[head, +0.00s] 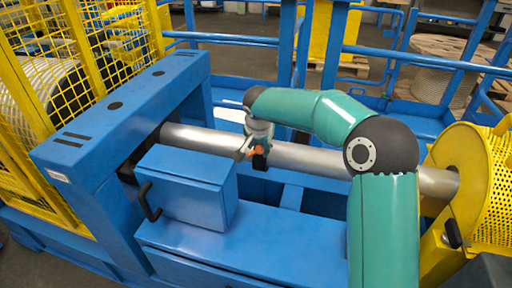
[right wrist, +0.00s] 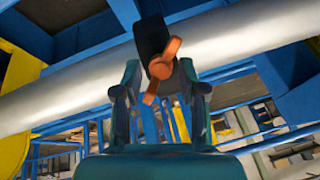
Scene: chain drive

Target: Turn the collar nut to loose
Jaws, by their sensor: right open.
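The collar nut is an orange two-winged piece on a black block. In the right wrist view the nut (right wrist: 163,67) shows between my fingertips, its wings slanting from upper right to lower left. The black block (right wrist: 152,38) sits behind it against the shaft (right wrist: 70,92). My right gripper (right wrist: 158,82) is open, one finger on each side of the nut, with no clear contact; depth is hard to tell. In the head view the right gripper (head: 245,148) is at the silver shaft (head: 310,158), and the orange nut (head: 257,150) is partly hidden. My left gripper is not in view.
A blue cabinet (head: 186,188) with a black handle stands left of the gripper. A blue frame (head: 125,105) spans the shaft's left end; a yellow perforated guard (head: 482,180) covers its right end. Blue rails (head: 225,40) run behind.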

